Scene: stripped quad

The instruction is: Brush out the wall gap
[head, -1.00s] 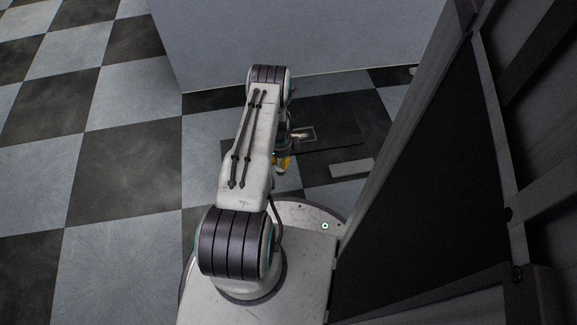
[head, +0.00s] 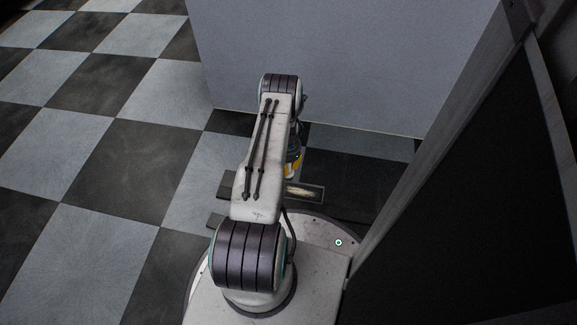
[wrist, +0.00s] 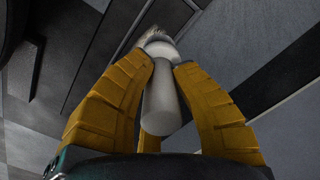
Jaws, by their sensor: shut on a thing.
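My gripper (wrist: 163,65) has its yellow fingers closed around a brush (wrist: 160,105) with a pale grey, rounded handle. In the wrist view the brush's bristled end points away, past the fingertips, near the top of the picture. In the head view my gripper (head: 293,163) shows as a small yellow patch below the arm's far end, and the brush is mostly hidden. The grey wall (head: 330,65) stands beyond the arm. I cannot make out a gap in it.
A framed rectangular patch (head: 303,191) with a pale streak lies just right of the arm, among dark flooring. A tall dark panel (head: 470,200) with a grey edge stands close on the right. Open checkered floor (head: 90,120) lies to the left.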

